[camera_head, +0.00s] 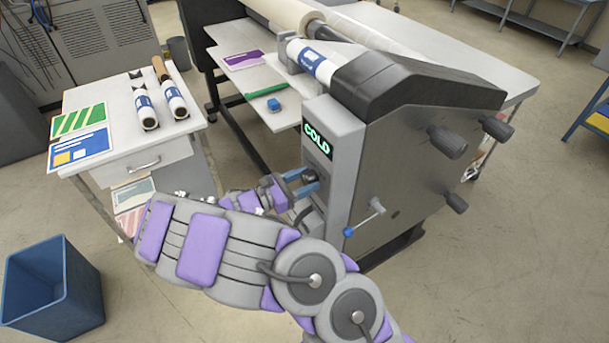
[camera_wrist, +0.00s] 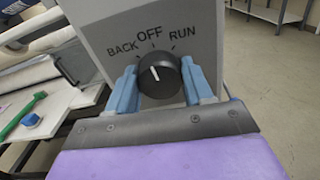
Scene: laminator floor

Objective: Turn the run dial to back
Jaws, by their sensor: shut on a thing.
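The run dial (camera_wrist: 160,76) is a round black knob with a white pointer line on the laminator's grey panel (camera_wrist: 190,30). Labels BACK, OFF and RUN arc above it, left to right. The pointer tips slightly left of straight up, nearest OFF. In the wrist view my gripper (camera_wrist: 161,88) has its blue fingers on both sides of the dial, shut on it. In the head view my gripper (camera_head: 301,184) is at the end face of the laminator (camera_head: 410,130), below a lit COLD display (camera_head: 317,139). The dial (camera_head: 309,178) shows partly between the fingers there.
A blue-knobbed lever (camera_head: 349,231) and several black knobs (camera_head: 447,142) stick out of the laminator's side. A drawer cabinet (camera_head: 150,163) with rolls and prints stands left. A blue bin (camera_head: 55,288) stands on the floor at lower left. Open floor lies to the right.

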